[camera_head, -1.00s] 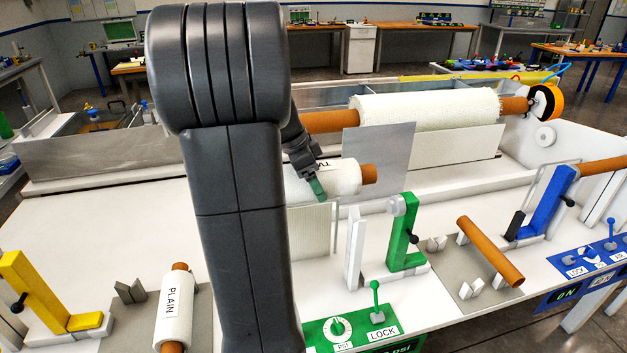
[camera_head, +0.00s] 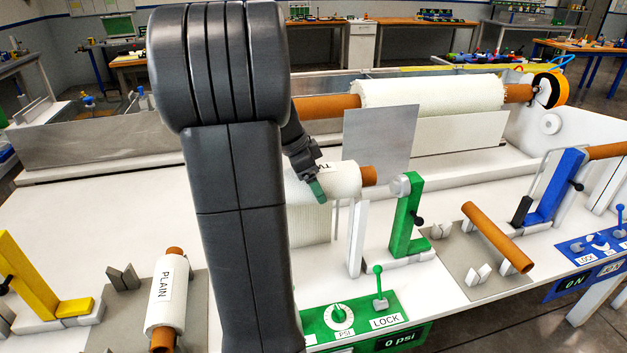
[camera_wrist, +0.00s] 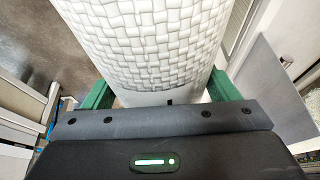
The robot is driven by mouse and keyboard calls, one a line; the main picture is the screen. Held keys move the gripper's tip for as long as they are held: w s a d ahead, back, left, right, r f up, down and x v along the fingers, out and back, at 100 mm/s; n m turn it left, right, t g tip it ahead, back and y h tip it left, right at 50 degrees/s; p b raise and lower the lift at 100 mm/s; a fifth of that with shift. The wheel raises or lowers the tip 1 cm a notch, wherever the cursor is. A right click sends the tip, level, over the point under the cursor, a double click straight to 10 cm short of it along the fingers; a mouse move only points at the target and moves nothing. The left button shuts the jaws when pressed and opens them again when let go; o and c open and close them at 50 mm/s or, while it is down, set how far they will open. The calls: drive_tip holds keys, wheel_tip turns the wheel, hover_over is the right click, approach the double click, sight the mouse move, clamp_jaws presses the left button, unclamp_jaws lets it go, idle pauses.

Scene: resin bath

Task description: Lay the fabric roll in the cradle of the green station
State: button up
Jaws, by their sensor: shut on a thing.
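The fabric roll (camera_head: 340,181) is a white woven roll on a brown core, with a partly hidden label. My gripper (camera_head: 317,188) is shut around it and holds it up in the air. In the wrist view the woven roll (camera_wrist: 150,45) lies between the green fingers. The green station has a green upright bracket (camera_head: 406,220) with a grey round end, and a green panel (camera_head: 358,322) with a dial, a lever and "LOCK". The roll's right core end appears just left of the bracket's top. My arm hides the station's left part, and I cannot see its cradle clearly.
A grey upright plate (camera_head: 381,140) stands behind the roll. White posts (camera_head: 357,238) stand just left of the green bracket. A roll marked PLAIN (camera_head: 167,292) lies at lower left near a yellow bracket (camera_head: 38,285). A bare brown core (camera_head: 497,237) and a blue bracket (camera_head: 556,188) are at right.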

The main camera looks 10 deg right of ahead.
drive_tip(key=shift+f+b, duration=1.7)
drive_tip(key=shift+f, duration=0.35)
drive_tip(key=o, duration=2)
drive_tip(key=shift+s+f, duration=0.1)
drive_tip(key=shift+f, duration=0.1)
drive_tip(key=v, duration=1.4)
drive_tip(key=shift+a+r, duration=0.1)
drive_tip(key=x, duration=1.3)
drive_tip(key=shift+f, duration=0.3)
drive_tip(key=shift+d+r+p, duration=0.25)
drive_tip(key=shift+r+p, duration=0.7)
drive_tip(key=shift+p, duration=0.05)
